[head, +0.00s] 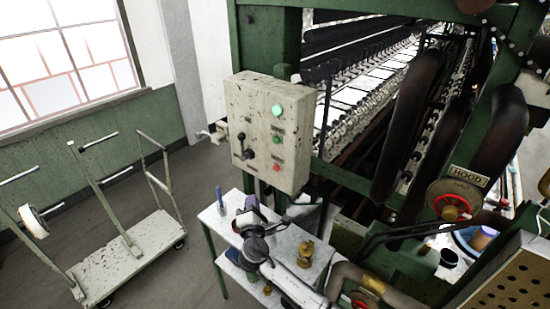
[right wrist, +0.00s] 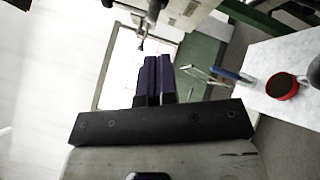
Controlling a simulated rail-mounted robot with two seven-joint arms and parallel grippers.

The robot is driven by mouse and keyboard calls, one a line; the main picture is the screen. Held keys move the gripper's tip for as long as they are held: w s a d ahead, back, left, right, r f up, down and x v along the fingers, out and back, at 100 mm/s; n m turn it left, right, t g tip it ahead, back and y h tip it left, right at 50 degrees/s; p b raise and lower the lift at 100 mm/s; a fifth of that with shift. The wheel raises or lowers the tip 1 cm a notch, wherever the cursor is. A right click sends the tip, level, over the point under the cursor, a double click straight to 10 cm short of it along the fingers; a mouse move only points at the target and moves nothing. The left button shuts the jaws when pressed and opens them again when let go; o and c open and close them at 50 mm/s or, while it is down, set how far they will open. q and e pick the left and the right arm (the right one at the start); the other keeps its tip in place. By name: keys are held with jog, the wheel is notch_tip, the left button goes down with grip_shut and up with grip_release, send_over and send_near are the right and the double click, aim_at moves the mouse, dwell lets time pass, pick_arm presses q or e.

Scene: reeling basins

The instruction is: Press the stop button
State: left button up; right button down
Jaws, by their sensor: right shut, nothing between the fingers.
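The beige control box (head: 262,130) hangs on the green machine post in the head view. Its front carries a lit green lamp (head: 277,110), a green button (head: 277,135) and, lowest, a red button (head: 277,168), which looks like the stop button. A black-knobbed lever (head: 245,150) is left of them. My right gripper (head: 251,203) is below the box, over the white table, clear of the buttons. In the right wrist view its dark purple fingers (right wrist: 153,78) are shut together with nothing between them. Part of the box (right wrist: 188,12) shows at that view's top. My left gripper is out of view.
The white table (head: 214,218) holds a blue pen-like item (head: 219,196) and a brass object (head: 306,250). A red cup (right wrist: 282,87) shows in the right wrist view. A cart (head: 130,262) stands left. A handwheel labelled HOOD (head: 452,204) and dark pipes are at right.

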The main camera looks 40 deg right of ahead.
aim_at(276, 168)
jog(key=r, duration=0.1)
jog(key=w+r+n, duration=0.1)
jog(key=r, duration=0.1)
jog(key=shift+w+r+t+p, duration=0.1)
jog(key=shift+w+t+p, duration=0.2)
jog(key=shift+w+p, duration=0.05)
jog(key=shift+d, duration=0.1)
jog(key=w+d, duration=0.1)
jog(key=d, duration=0.7)
jog(key=shift+w+d+b, duration=0.15)
jog(key=shift+d+b, duration=0.15)
jog(key=shift+b, duration=0.15)
dwell(0.7)
dwell(0.6)
